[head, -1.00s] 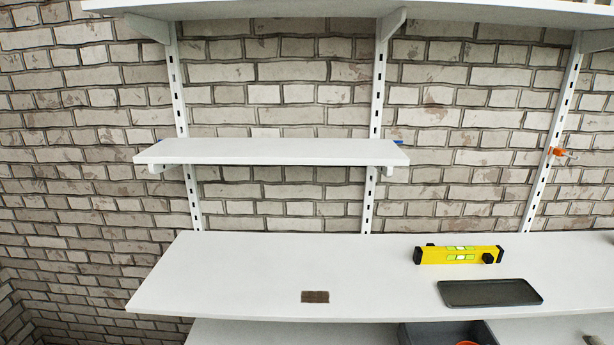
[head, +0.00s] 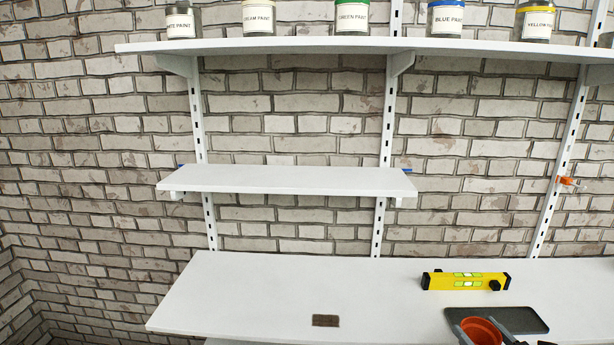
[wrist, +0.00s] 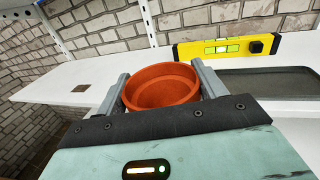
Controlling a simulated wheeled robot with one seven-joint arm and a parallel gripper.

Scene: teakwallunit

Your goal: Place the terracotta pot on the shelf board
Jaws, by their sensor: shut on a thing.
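The terracotta pot (wrist: 162,86) sits between the two grey fingers of my gripper (wrist: 160,80) in the wrist view, its open mouth facing the camera. It also shows at the lower right of the head view (head: 481,331), in front of the worktop's dark tray. My gripper is shut on the pot; its fingers press on opposite sides. The short white shelf board (head: 290,180) is on brackets at the middle left of the head view. Its top is bare, and the pot is to the right of it and lower in the picture.
A white worktop (head: 250,290) lies below the board. It bears a brown patch (head: 326,320), a yellow spirit level (head: 466,281) and a dark tray (head: 520,318). An upper shelf (head: 300,44) with several paint cans overhangs the board. An orange clamp-like item (head: 566,181) is on the right upright.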

